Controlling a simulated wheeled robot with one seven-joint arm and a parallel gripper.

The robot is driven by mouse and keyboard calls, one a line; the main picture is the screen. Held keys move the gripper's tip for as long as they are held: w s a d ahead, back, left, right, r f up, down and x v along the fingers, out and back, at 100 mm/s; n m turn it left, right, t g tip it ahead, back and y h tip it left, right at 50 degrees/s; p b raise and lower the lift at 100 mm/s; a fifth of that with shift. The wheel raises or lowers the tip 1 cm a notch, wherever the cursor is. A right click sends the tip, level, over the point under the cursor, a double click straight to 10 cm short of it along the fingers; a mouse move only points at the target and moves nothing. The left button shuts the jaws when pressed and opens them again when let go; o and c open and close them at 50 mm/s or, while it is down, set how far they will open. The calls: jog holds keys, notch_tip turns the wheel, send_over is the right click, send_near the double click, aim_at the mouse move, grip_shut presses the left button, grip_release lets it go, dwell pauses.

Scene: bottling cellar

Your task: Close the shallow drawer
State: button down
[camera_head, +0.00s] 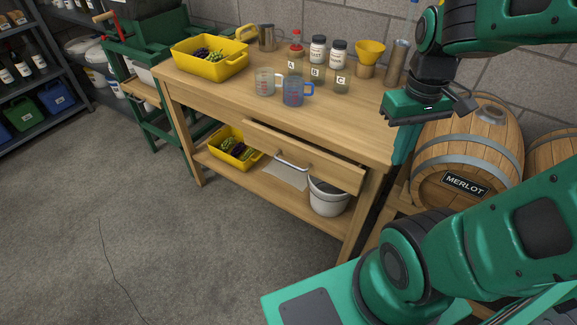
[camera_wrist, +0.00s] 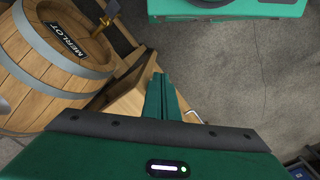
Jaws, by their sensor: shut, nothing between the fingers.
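The shallow drawer (camera_head: 315,165) sits under the top of the wooden workbench (camera_head: 350,127). Its front stands out from the bench edge, with a dark gap above it, so it is partly open. A metal bar handle (camera_head: 291,163) is on its front; the handle also shows in the wrist view (camera_wrist: 194,116), right of the fingers. My gripper (camera_head: 401,160) is shut and empty, its fingers pointing down beyond the bench's right end, apart from the drawer front in the head view. In the wrist view the fingers (camera_wrist: 161,77) overlap pale wood, and contact cannot be told.
A yellow tub (camera_head: 210,66), jars, measuring jugs and a funnel (camera_head: 370,52) stand on the bench. The lower shelf holds another yellow tub (camera_head: 235,150) and a white bucket (camera_head: 328,197). A Merlot barrel (camera_head: 468,150) stands right of the bench. The floor in front is clear.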

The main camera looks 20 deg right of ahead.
jog(key=w+a+f+n+t+h, duration=0.1)
jog(key=w+a+f+n, duration=0.6)
jog(key=w+a+n, duration=0.55)
jog(key=w+a+f+n+t+h, duration=0.1)
jog(key=w+a+f+n, duration=0.7)
jog(key=n, duration=0.7)
jog(key=w+d+f, duration=0.2)
jog(key=d+f, duration=0.2)
jog(key=f, duration=0.3)
jog(key=shift+w+d, duration=0.2)
jog(key=shift+w, duration=0.15)
